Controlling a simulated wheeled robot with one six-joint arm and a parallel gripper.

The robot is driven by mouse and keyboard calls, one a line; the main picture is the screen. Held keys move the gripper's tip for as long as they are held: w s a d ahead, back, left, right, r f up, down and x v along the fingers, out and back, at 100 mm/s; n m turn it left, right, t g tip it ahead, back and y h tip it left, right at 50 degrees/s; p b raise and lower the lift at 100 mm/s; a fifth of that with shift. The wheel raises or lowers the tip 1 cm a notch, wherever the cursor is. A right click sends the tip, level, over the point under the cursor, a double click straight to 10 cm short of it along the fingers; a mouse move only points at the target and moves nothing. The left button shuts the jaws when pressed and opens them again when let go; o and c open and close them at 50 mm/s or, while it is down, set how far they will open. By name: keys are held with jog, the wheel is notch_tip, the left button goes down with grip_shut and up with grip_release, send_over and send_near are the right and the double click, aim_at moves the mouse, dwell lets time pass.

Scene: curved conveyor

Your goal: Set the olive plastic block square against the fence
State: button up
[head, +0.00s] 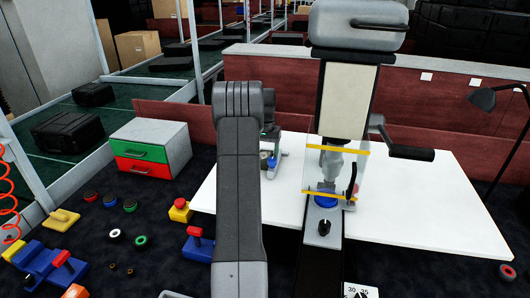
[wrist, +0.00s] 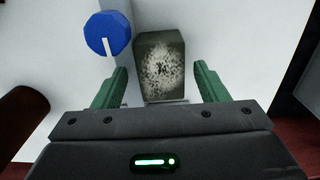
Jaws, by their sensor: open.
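The olive plastic block (wrist: 162,66) shows in the wrist view with a pale speckled patch on its face. My gripper (wrist: 160,78) is open, its two green fingers on either side of the block with a gap on both sides. I cannot tell how deep the fingers reach along it. In the head view my gripper (head: 272,161) is partly hidden behind my arm, over the white table, and the block cannot be made out clearly there. I cannot pick out the fence with certainty in either view.
A blue knob (wrist: 108,33) is just left of the block in the wrist view. A tall press (head: 345,100) with a clear guard stands right of my arm. The white table (head: 420,205) is bare to the right. A red-green drawer box (head: 150,147) stands left.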

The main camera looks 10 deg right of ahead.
notch_tip(320, 180, up, 13)
jog(key=shift+b, duration=0.45)
jog(key=shift+r, duration=0.1)
notch_tip(320, 180, down, 13)
jog(key=shift+f+p, duration=0.15)
jog(key=shift+p, duration=0.2)
jog(key=shift+r, duration=0.3)
jog(key=shift+f, duration=0.1)
